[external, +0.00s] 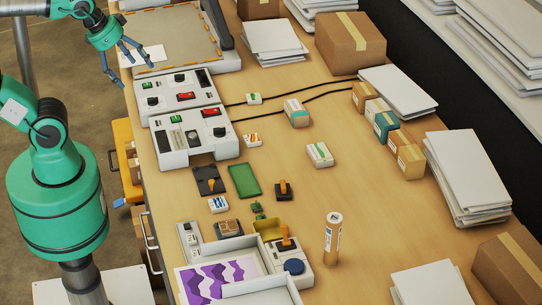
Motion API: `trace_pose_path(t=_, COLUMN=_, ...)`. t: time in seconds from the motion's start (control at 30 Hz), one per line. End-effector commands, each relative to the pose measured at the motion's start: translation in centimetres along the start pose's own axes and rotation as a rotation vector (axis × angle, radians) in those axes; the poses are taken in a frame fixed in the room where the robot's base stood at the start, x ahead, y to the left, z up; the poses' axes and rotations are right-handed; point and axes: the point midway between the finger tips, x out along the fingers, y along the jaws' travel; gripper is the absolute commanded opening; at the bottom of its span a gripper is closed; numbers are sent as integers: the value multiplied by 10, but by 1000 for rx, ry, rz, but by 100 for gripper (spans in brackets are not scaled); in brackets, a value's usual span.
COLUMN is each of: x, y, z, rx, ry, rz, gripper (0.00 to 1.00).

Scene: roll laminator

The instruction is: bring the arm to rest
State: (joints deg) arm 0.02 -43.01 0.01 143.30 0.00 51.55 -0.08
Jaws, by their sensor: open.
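My gripper (125,65) is at the upper left, with its dark blue-grey fingers spread and nothing between them. It hangs above the left edge of the bench, beside a flat framed panel (203,47) with a tan surface. A small white sheet (152,55) lies by the fingers. I cannot tell whether a fingertip touches anything. My green arm comes in from the left, with part of it out of frame at the top.
Two white control boxes with red switches (184,97) stand below the panel. Small boxes, a green tray (244,181) and a white drawer unit with a purple print (218,280) lie nearer. Cardboard boxes (350,43) and paper stacks (466,172) line the right.

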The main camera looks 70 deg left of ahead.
Motion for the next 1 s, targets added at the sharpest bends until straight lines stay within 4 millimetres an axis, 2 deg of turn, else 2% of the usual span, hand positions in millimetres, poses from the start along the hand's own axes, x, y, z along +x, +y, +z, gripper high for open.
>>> trace_pose_path(t=0.2, x=2, y=0, z=0, rx=1, ry=0, rz=0, gripper=84)
trace_pose_path(t=0.37, x=11, y=0, z=6, rx=1, ry=0, rz=0, gripper=84)
trace_pose_path(t=0.8, x=69, y=0, z=36, rx=1, ry=0, rz=0, gripper=84)
trace_pose_path(t=1.0, x=82, y=0, z=44, rx=1, ry=0, rz=0, gripper=84)
